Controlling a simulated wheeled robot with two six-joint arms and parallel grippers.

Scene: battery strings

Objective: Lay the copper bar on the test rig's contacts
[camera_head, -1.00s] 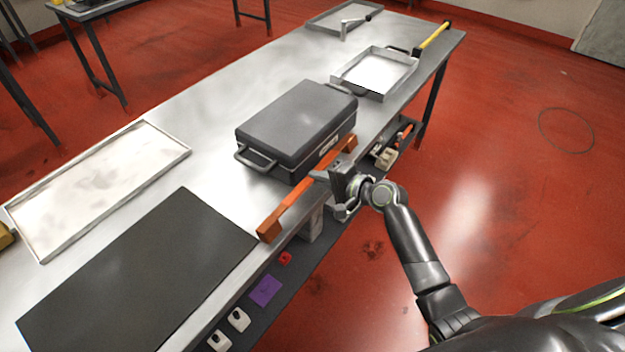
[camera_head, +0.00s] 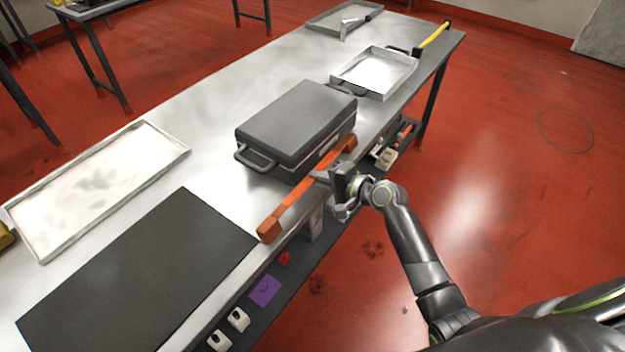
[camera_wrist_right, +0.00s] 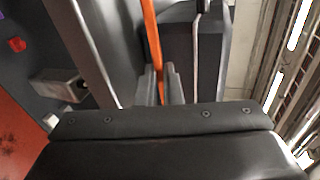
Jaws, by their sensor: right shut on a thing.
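The copper bar (camera_head: 298,198) is a long orange bar with thicker end pieces. It runs slantwise along the front edge of the steel table, beside the near side of a closed dark grey case (camera_head: 296,115). My right gripper (camera_head: 324,177) is shut on the bar near its middle. In the right wrist view the bar (camera_wrist_right: 151,38) runs up from between the two fingers (camera_wrist_right: 167,84). I cannot tell whether the bar touches the table or case. I cannot pick out the test rig's contacts. My left gripper is out of view.
A black mat (camera_head: 135,275) and a white shallow tray (camera_head: 172,141) lie on the left of the table. A metal tray (camera_head: 408,78) and a yellow-handled tool (camera_head: 435,35) are at the far right. A lower shelf holds a purple card (camera_head: 264,291) and small items.

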